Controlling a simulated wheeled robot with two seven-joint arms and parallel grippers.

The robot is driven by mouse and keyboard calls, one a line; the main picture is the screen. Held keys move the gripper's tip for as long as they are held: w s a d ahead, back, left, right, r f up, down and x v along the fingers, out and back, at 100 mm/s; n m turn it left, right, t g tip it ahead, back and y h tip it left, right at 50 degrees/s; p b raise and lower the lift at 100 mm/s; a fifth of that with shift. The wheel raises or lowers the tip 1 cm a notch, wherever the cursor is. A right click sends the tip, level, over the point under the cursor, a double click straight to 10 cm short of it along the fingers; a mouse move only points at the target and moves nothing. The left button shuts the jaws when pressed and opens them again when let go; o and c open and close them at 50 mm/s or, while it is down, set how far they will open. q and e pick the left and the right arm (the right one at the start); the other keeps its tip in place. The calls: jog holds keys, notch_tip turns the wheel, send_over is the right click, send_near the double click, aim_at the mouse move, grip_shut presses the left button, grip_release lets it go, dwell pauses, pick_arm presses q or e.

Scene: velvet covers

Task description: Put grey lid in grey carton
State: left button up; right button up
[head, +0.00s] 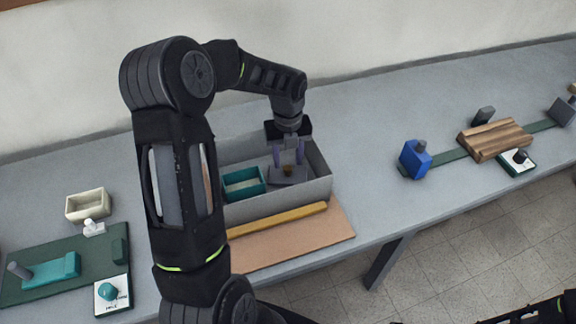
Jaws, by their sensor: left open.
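A grey carton (316,188) stands open in the middle of the table, partly hidden behind my left arm. A grey piece with a brown knob on top, seemingly the grey lid (287,179), is inside the carton's walls, toward its right part. My left gripper (289,160) points down over it, with its fingers open on either side above the knob. I cannot tell whether the fingers touch it or whether the lid lies flat on the carton's floor. My right gripper is out of view.
A teal tray (243,182) lies inside the carton, left of the lid. A yellow bar (278,219) and a tan board (300,240) lie in front. A cream box (88,205) and green board (100,254) are left; a blue block (414,160) and wooden block (494,140) right.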

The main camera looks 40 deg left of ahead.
aim_at(288, 168)
pick_arm(q)
notch_tip(288, 168, up, 8)
jog(key=shift+b, duration=0.3)
dwell(0.7)
